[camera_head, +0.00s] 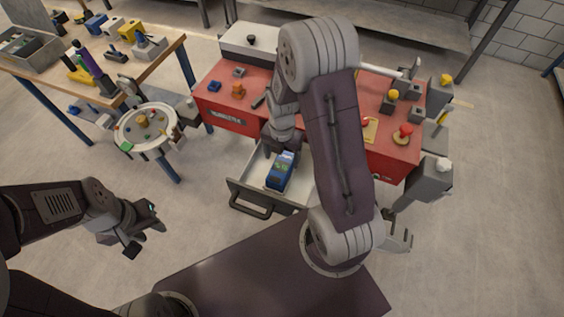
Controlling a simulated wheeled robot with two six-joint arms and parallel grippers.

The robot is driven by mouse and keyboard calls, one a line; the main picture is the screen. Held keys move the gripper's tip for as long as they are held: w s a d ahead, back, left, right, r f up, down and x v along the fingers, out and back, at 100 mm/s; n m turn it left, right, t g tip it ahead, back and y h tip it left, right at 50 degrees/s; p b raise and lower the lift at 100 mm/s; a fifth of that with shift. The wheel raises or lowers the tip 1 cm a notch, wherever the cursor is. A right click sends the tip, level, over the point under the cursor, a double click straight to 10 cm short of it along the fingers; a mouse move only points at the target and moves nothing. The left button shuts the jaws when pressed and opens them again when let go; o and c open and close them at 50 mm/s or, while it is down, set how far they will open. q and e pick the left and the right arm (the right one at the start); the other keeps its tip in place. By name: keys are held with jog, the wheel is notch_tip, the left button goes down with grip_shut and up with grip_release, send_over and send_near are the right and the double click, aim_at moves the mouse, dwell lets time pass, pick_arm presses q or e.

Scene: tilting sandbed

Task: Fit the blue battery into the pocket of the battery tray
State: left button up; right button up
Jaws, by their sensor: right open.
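The blue battery (279,177), with a green marking on it, is in the open drawer (245,190) of the red workbench. My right gripper (284,151) points down into the drawer at the battery's far end. It is open, but its fingertips are hard to make out, and I cannot tell whether they touch the battery. My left gripper (146,235) is empty over the floor at the left, its two fingers apart. I cannot make out the battery tray or its pocket; my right arm hides part of the bench top.
The red workbench (222,108) holds small blue, orange and yellow parts and a red knob (405,131). A round white tray (128,138) with small parts stands left of it. A wooden table (135,62) with tools is at the back left. The floor at front left is clear.

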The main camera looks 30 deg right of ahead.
aim_at(282, 164)
notch_tip(282, 164, up, 7)
jog(key=s+a+m, duration=0.1)
jog(key=s+m, duration=0.1)
jog(key=m, duration=0.7)
jog(key=s+a+r+m, duration=0.1)
jog(key=s+a+m, duration=0.1)
jog(key=m, duration=0.6)
jog(key=s+a+r+m+t, duration=0.1)
jog(key=s+m, duration=0.3)
jog(key=m, duration=0.5)
jog(key=shift+s+a+r+m+p, duration=0.25)
jog(key=shift+a+m+p, duration=0.05)
jog(key=shift+a+p, duration=0.15)
